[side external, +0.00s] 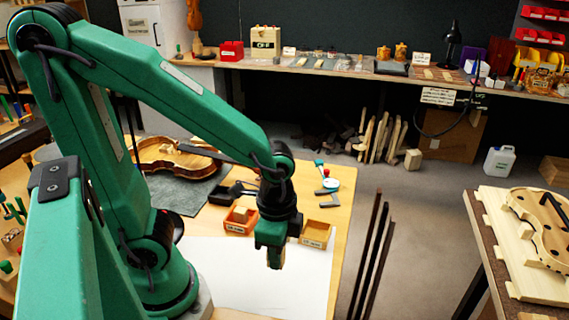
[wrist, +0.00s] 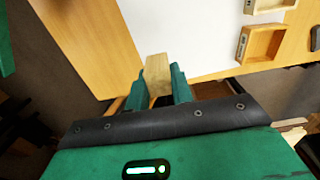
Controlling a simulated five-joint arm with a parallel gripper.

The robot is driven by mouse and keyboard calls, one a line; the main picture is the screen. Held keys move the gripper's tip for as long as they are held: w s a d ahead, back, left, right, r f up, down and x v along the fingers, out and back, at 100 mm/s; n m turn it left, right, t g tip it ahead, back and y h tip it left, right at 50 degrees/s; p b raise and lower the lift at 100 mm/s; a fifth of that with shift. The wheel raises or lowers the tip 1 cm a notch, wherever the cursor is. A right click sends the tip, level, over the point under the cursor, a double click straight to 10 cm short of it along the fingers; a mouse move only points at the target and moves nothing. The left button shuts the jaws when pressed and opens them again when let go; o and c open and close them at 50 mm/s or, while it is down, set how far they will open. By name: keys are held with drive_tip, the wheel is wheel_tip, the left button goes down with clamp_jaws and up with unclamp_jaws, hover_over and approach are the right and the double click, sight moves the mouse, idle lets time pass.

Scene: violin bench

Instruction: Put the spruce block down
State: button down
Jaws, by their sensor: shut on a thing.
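The spruce block (wrist: 157,70) is a small pale wooden piece that sticks out between the two green fingers of my gripper (wrist: 160,84) in the wrist view. My gripper is shut on it. In the side external view my gripper (side external: 272,258) points down over the white sheet (side external: 240,285) on the bench. The block is mostly hidden there by the fingers. How high it is over the sheet I cannot tell. The sheet also shows in the wrist view (wrist: 190,35), beside the bare wooden bench top (wrist: 90,40).
An orange tray (side external: 240,221) and a light wooden tray (side external: 316,234) stand just behind my gripper. The sheet's visible surface is clear.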

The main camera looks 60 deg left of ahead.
drive_tip(key=shift+w, duration=0.15)
drive_tip(key=shift+w+r+n, duration=0.15)
drive_tip(key=shift+w+n, duration=0.35)
drive_tip(key=w+a+r+n, duration=0.1)
drive_tip(key=w+a+n, duration=0.1)
drive_tip(key=w+n, duration=0.45)
drive_tip(key=w+a+r+n, duration=0.1)
drive_tip(key=w+a+n, duration=0.1)
drive_tip(key=w+n, duration=0.4)
drive_tip(key=n, duration=1)
hover_over(323, 199)
drive_tip(key=shift+m, duration=0.25)
wheel_tip(323, 199, down, 9)
drive_tip(key=shift+d+f, duration=0.1)
drive_tip(key=shift+f, duration=1.95)
drive_tip(key=shift+f, duration=0.15)
